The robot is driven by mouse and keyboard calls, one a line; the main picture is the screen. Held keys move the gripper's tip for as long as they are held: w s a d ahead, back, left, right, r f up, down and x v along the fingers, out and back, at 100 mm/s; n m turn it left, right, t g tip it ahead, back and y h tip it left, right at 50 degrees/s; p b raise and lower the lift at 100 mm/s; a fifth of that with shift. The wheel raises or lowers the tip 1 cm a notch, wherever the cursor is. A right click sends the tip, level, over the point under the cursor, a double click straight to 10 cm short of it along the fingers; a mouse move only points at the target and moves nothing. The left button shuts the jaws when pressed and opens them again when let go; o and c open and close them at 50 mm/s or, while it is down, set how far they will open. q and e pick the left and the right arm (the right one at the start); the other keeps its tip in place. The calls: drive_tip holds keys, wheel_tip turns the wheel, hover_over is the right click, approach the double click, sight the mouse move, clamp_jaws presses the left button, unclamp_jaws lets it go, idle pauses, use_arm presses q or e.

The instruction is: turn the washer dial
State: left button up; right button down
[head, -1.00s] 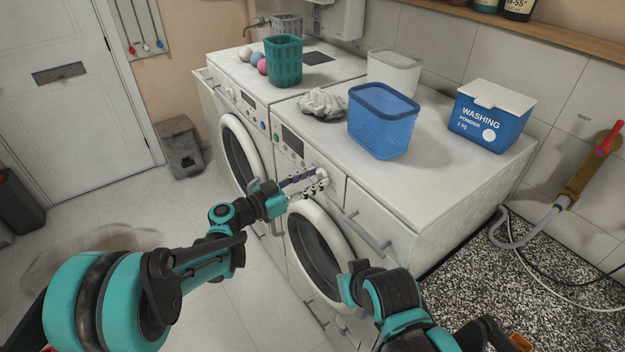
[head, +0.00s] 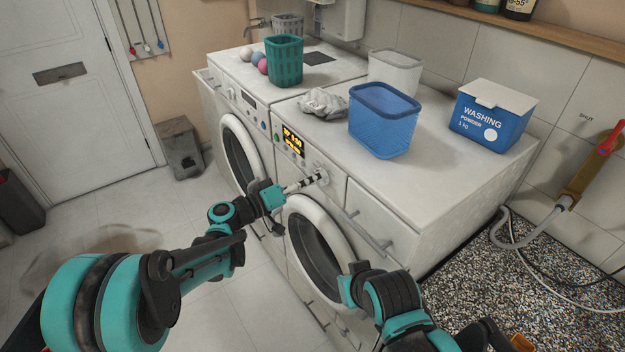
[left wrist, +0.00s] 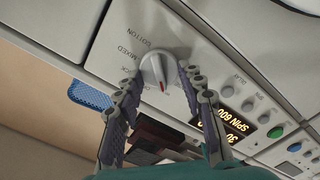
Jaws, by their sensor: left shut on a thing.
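The washer dial (left wrist: 158,66) is a round pale knob with a raised grip and a red mark, on the white front panel of the near washer (head: 318,212). Labels such as COTTON and MIXED surround it. My left gripper (left wrist: 160,76) has its fingers closed on both sides of the dial. In the head view the left gripper (head: 318,178) reaches the panel above the round door, and its fingers partly cover the dial. The washer's display (head: 292,141) is lit yellow; in the left wrist view it reads SPIN 600 in part. My right arm enters at the bottom; its fingers do not show.
A blue basket (head: 383,122), a grey cloth (head: 323,103) and a washing powder box (head: 492,118) stand on the near washer. A green basket (head: 284,62) and coloured balls are on the far one. A drawer handle (head: 367,231) juts out right of the dial.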

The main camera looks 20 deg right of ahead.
use_arm(q)
drive_tip(key=n, duration=0.6)
drive_tip(key=shift+w+f, duration=0.1)
drive_tip(key=shift+n, duration=0.3)
idle(0.3)
drive_tip(key=o, duration=1.1)
drive_tip(key=v, duration=1.2)
